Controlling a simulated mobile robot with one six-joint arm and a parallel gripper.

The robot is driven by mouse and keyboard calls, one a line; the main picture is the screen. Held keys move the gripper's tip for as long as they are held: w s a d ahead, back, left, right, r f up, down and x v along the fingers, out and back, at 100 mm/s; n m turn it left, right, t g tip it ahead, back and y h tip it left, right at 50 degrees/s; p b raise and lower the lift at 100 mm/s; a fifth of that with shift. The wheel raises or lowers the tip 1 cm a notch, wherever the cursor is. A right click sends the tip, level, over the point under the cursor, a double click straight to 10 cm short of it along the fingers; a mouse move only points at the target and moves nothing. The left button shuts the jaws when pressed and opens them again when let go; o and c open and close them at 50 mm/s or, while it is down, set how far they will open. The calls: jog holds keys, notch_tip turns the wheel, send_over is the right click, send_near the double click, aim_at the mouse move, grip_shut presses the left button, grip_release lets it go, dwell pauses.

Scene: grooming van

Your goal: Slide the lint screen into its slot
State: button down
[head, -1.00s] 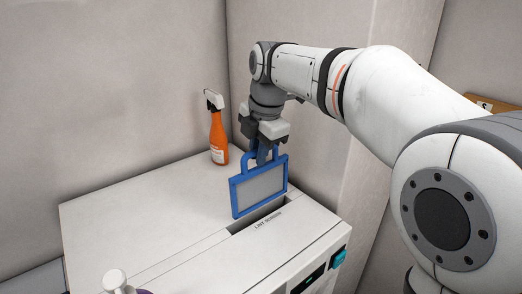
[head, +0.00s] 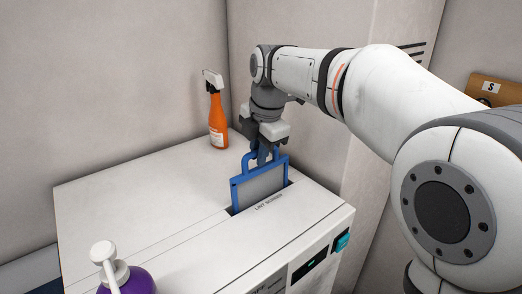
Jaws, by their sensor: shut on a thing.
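The lint screen (head: 262,185) is a grey mesh panel in a blue frame with a blue handle on top. It stands upright in the head view, with its lower edge hidden inside the dark slot (head: 288,184) in the white machine top. The label "LINT SCREEN" (head: 268,201) is printed in front of the slot. My gripper (head: 262,158) is shut on the screen's handle from above. The upper part of the frame still shows above the machine top.
An orange spray bottle (head: 218,127) stands on the machine's far edge, left of my gripper. A purple pump bottle (head: 128,277) is at the front left. The white machine top (head: 140,195) is clear between them. A wall is close behind the slot.

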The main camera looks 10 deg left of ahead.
jog(key=shift+s+d+b+x, duration=0.15)
jog(key=shift+b+x, duration=0.4)
jog(key=shift+x, duration=0.3)
jog(key=shift+s+d+b+x, duration=0.1)
jog(key=shift+b+x, duration=0.5)
jog(key=shift+x, duration=0.2)
jog(key=shift+s+d+b+x, duration=0.15)
jog(key=shift+b+x, duration=0.4)
jog(key=shift+x, duration=0.3)
jog(key=shift+f, duration=0.1)
jog(key=c, duration=1.3)
grip_release()
jog(key=shift+c, duration=0.2)
jog(key=w+a+v, duration=0.1)
jog(key=v, duration=0.6)
send_over(259, 170)
jog(key=d, duration=0.1)
jog(key=shift+r, duration=0.35)
jog(key=shift+d, duration=0.1)
